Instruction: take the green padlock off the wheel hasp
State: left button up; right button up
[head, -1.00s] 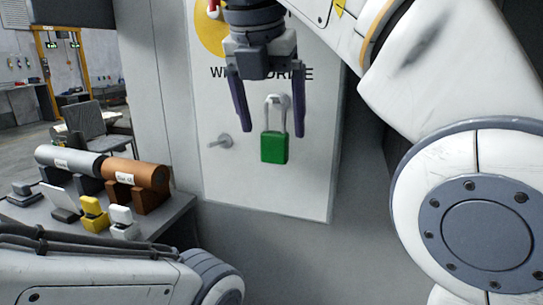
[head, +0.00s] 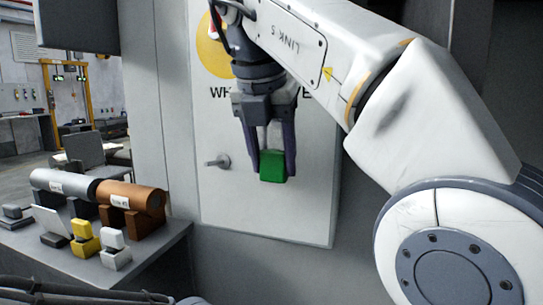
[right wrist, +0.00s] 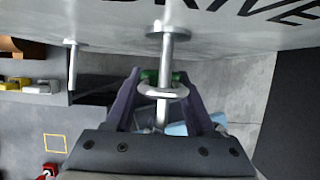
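The green padlock (head: 273,164) hangs at the white panel (head: 305,215) lettered "WH...", partly covered by my arm. My right gripper (head: 271,166) points down with one finger on each side of the padlock's body and appears shut on it. In the right wrist view, the green body (right wrist: 149,76) shows between the fingertips (right wrist: 160,84). The metal shackle (right wrist: 163,91) appears looped around the hasp post (right wrist: 174,55), which sticks out from the panel. In the head view the gripper hides the shackle and hasp. My left gripper is out of view.
A grey handle (head: 218,161) sticks out of the panel left of the padlock. A side table (head: 170,245) at left holds a grey cylinder (head: 62,183), a copper cylinder (head: 135,198), and small yellow (head: 84,242) and white (head: 115,252) blocks. A dark box hangs upper left.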

jog(key=shift+r+p, duration=0.2)
jog(key=shift+p, duration=0.15)
jog(key=shift+s, duration=0.1)
jog(key=shift+s+a+r, duration=0.15)
jog(key=shift+s+a, duration=0.05)
jog(key=shift+s, duration=0.35)
jog(key=shift+s+a+r, duration=0.15)
jog(key=shift+s+r, duration=0.05)
jog(key=shift+s, duration=0.4)
jog(key=shift+s+a+r, duration=0.15)
jog(key=shift+s+a, duration=0.05)
jog(key=shift+s, duration=0.35)
jog(key=s+a, duration=0.2)
jog(key=s, duration=0.4)
jog(key=shift+s, duration=0.35)
